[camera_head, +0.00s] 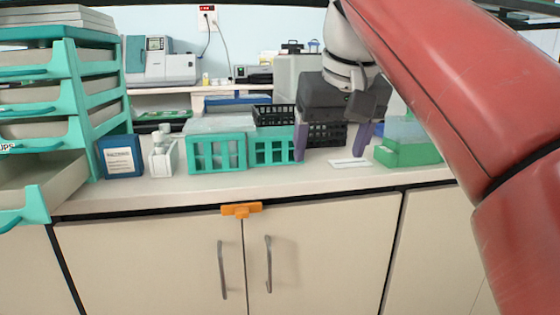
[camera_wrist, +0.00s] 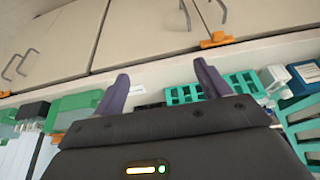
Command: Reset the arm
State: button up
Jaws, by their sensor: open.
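My red and white arm comes in from the upper right in the head view. My gripper (camera_head: 333,142) hangs over the counter with its two purple fingers spread apart and nothing between them. Behind it are black baskets and grey equipment, partly hidden by it. In the wrist view my gripper (camera_wrist: 160,85) also shows open, with the counter edge and cabinet doors beyond the fingers.
Teal racks (camera_head: 217,152) stand left of my gripper. A green box (camera_head: 408,152) stands to its right. A dark blue box (camera_head: 120,157) and a white bottle holder (camera_head: 163,158) sit further left, beside a teal drawer unit (camera_head: 75,100). The cabinet doors (camera_head: 150,255) below are closed.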

jog(key=s+d+f, duration=0.2)
jog(key=s+f, duration=0.2)
jog(key=f, duration=0.6)
jog(key=s+d+f+m, duration=0.1)
jog(key=s+d+f, duration=0.2)
jog(key=f, duration=0.7)
jog(key=s+d+f+m+t, duration=0.1)
jog(key=s+d+f, duration=0.2)
jog(key=s+f, duration=0.4)
notch_tip(320, 180, down, 3)
jog(key=shift+f+h, duration=0.15)
jog(key=shift+h, duration=0.25)
